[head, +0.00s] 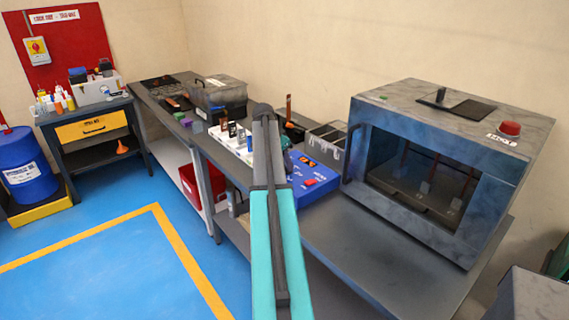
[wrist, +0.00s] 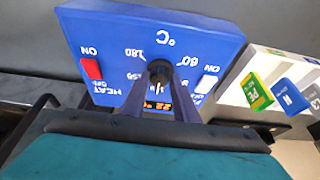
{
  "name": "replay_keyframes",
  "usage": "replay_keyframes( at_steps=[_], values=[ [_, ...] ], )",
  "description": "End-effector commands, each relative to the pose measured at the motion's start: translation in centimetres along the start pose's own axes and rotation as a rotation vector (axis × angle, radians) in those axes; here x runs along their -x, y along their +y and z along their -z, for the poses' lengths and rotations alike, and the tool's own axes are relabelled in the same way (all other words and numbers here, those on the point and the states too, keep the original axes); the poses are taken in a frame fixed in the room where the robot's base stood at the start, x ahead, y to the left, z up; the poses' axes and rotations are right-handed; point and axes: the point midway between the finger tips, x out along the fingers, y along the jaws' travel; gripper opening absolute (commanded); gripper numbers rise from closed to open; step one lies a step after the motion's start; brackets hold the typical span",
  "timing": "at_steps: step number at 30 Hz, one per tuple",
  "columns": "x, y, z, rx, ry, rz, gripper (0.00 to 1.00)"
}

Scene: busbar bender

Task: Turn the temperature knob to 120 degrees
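The blue heater control box (head: 318,178) stands on the bench, left of the oven. In the wrist view the box (wrist: 220,40) appears upside down. Its black temperature knob (wrist: 159,68) is in the middle, with scale marks such as 60 and 180 around it. An orange display (wrist: 158,106) by the knob starts with 22; the rest is hard to read. My gripper (wrist: 160,82) has its two fingertips at either side of the knob, with a gap between the fingers. I cannot tell whether they press on it. My arm hides the knob in the head view.
A red switch (wrist: 91,68) and a white switch (wrist: 207,83) flank the knob. A white rack with coloured blocks (wrist: 258,91) stands close beside the box. The large grey oven (head: 440,165) is at the right. The bench front (head: 365,255) is clear.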

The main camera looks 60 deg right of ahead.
Motion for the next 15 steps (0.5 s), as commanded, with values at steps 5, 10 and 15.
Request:
replay_keyframes(
  at_steps=[5, 10, 15],
  values=[
    [0.0, -0.12, -0.16, 0.002, -0.001, 0.002, 0.43],
    [0.01, -0.06, -0.02, 0.002, 0.001, 0.001, 0.43],
    [0.26, -0.06, 0.05, 0.001, 0.003, 0.002, 0.43]
  ],
)
